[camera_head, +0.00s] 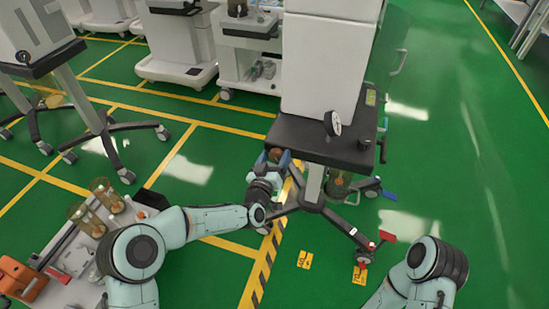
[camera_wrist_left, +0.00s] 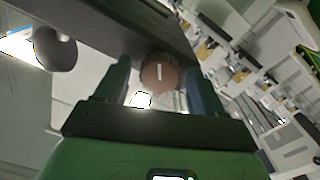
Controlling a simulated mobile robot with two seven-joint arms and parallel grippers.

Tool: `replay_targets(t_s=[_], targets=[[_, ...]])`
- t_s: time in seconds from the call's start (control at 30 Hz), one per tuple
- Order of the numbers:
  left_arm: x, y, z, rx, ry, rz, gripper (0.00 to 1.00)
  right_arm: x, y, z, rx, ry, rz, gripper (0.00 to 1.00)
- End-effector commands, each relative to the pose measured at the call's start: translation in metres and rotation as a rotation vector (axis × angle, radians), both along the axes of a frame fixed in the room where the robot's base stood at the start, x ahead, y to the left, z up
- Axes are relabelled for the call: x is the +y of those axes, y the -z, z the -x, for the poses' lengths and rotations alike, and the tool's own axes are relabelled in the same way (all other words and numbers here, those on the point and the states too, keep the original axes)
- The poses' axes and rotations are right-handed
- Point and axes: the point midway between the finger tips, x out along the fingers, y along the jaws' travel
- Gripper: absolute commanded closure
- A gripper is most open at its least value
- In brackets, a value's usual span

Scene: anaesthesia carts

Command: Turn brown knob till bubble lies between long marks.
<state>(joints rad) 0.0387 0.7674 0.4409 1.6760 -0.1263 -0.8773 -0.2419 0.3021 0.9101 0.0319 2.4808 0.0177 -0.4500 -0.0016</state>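The brown knob (camera_head: 275,154) is at the left edge of the dark base of a tall white cart (camera_head: 325,65). In the left wrist view the round brown knob (camera_wrist_left: 160,75) faces me with a pale bar mark on it. My left gripper (camera_head: 272,161) is at the knob. Its two fingers (camera_wrist_left: 160,88) stand spread on either side of the knob, with a gap visible on the left side. No bubble or long marks can be made out. My right arm shows at the lower right, but its gripper is out of view.
The cart's wheeled legs (camera_head: 335,217) spread below, one with a red pedal (camera_head: 387,236). A tray with amber jars (camera_head: 107,194) is at lower left.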

Motion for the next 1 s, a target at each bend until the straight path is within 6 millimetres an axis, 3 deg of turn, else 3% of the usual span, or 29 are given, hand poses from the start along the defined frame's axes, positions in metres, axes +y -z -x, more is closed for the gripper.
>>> replay_targets(t_s=[0.27,0.7,1.0], targets=[[0.004,-0.001,0.012,0.0,0.001,-0.002,0.31,0.0,-0.001,0.001,0.003,-0.001,-0.001,0.31],[0.032,0.0,0.096,0.001,0.0,-0.003,0.31,0.002,-0.003,0.004,0.012,-0.005,-0.005,0.31],[0.041,-0.001,0.126,0.0,0.0,-0.001,0.31,0.002,-0.003,0.004,0.012,-0.005,-0.005,0.31]])
